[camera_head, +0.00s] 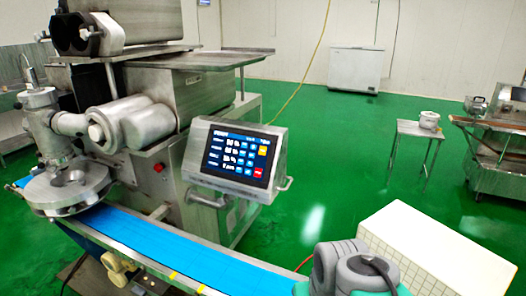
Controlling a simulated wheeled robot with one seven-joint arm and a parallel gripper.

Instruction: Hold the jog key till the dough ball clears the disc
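The control panel (281,160) stands at the middle of the encrusting machine, its touch screen (238,153) lit dark blue. The screen shows rows of white and blue keys, a yellow key (263,151) and a red key (258,173). The labels are too small to read, so I cannot tell which is the jog key. The round metal disc (65,190) sits at the left under the outlet head (45,120), over the belt's far end. I make out no dough ball. Grey and teal parts of my arm show at the bottom edge. My gripper is not in view.
The blue belt (165,250) runs from the disc toward the bottom middle. A handle (209,198) sticks out below the panel. A white box-like block (435,250) fills the lower right. A small table (412,132) stands at right. Green floor is open behind.

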